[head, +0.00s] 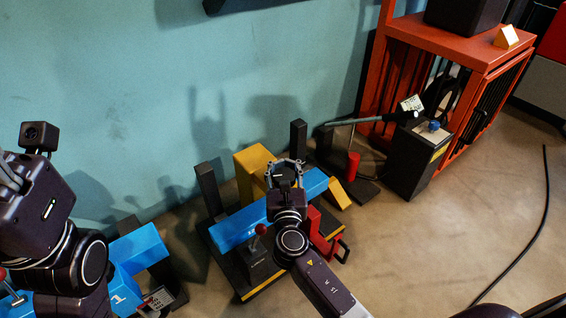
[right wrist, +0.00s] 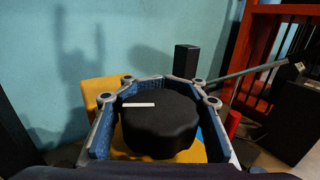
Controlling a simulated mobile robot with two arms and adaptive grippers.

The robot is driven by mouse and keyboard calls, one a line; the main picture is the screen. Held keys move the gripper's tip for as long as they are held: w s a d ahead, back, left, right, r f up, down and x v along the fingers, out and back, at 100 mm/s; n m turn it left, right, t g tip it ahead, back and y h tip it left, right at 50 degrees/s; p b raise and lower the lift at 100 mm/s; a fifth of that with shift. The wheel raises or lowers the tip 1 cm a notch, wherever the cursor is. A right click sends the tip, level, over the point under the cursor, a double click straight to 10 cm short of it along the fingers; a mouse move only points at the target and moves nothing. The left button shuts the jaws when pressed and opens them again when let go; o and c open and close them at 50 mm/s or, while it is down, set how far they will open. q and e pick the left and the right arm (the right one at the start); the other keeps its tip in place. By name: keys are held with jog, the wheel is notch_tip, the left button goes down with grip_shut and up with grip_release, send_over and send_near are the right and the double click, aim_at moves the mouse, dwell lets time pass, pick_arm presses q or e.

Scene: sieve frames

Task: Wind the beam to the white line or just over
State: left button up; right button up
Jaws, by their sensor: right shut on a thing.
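My right gripper (head: 285,168) is over the middle of the stand. It is shut around a black round knob (right wrist: 160,125) with a lobed rim. A white bar (right wrist: 139,104) lies across the left part of the knob's top. A blue beam (head: 240,231) runs slantwise across the stand, partly hidden under my right wrist. I cannot make out a separate white line on the stand. My left arm shows at the left edge of the head view; its gripper (head: 10,175) is mostly cut off, and its opening cannot be made out.
A yellow block (head: 252,170) and black posts (head: 207,188) stand around the beam. A red clamp-like part (head: 322,236) is at the right front. An orange frame (head: 440,38) and a dark box with a long lever (head: 360,121) stand to the right. Floor at the right is mostly clear.

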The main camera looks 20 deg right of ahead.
jog(key=shift+d+f, duration=0.1)
jog(key=shift+f, duration=0.1)
dwell(0.5)
jog(key=o, duration=1.1)
jog(key=shift+c, duration=0.2)
jog(key=shift+o, duration=1.1)
jog(key=shift+r, duration=0.15)
jog(key=v, duration=1.2)
jog(key=shift+o, duration=0.2)
